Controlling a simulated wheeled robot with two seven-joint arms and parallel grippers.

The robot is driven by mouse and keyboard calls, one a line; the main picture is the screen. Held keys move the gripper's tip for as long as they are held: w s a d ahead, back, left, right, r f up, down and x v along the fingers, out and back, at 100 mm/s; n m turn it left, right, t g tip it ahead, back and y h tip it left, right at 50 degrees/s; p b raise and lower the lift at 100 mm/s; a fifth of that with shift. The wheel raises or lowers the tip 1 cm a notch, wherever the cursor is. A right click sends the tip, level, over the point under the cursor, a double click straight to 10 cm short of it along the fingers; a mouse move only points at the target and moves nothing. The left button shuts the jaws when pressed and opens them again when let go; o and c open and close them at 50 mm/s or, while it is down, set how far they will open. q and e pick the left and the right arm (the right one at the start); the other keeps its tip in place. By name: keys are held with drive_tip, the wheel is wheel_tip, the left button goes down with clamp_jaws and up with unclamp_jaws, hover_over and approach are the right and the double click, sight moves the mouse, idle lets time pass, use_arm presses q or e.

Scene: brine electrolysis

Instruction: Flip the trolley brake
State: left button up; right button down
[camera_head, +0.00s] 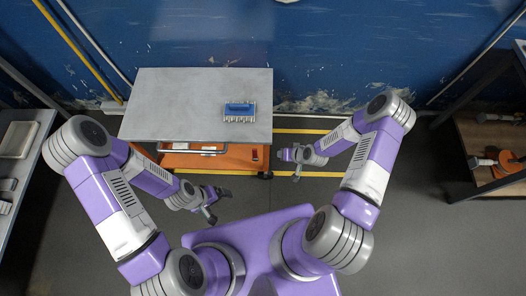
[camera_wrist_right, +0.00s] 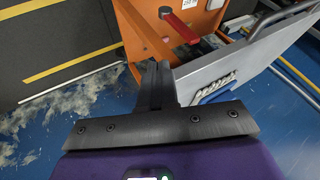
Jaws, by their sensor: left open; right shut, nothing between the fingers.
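The trolley (camera_head: 180,105) has a grey top and an orange lower frame. A small red brake lever (camera_head: 255,154) sits at the right end of the orange part. In the right wrist view the red lever (camera_wrist_right: 180,25) lies along the orange panel (camera_wrist_right: 203,20), beside a small white label. My right gripper (camera_head: 281,154) is right of the trolley's front right corner. Its black fingers (camera_wrist_right: 160,68) are shut and empty, apart from the lever in that picture. My left gripper (camera_head: 218,206) is open and empty, in front of the trolley.
A blue rack (camera_head: 240,110) stands on the trolley top. A black caster (camera_head: 266,175) is under its right corner. A table with a pale tray (camera_head: 16,139) is at left. A shelf with orange-and-white items (camera_head: 499,164) is at right. The floor between is clear, with yellow lines.

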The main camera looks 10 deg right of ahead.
drive_tip(key=shift+w+d, duration=0.2)
drive_tip(key=shift+d, duration=0.1)
drive_tip(key=shift+f, duration=0.15)
drive_tip(key=b, duration=0.4)
approach(255, 154)
drive_tip(key=shift+w+f, duration=1.6)
drive_tip(key=shift+f, duration=0.7)
drive_tip(key=shift+a, duration=0.1)
drive_tip(key=shift+r+p, duration=0.1)
drive_tip(key=shift+p, duration=0.2)
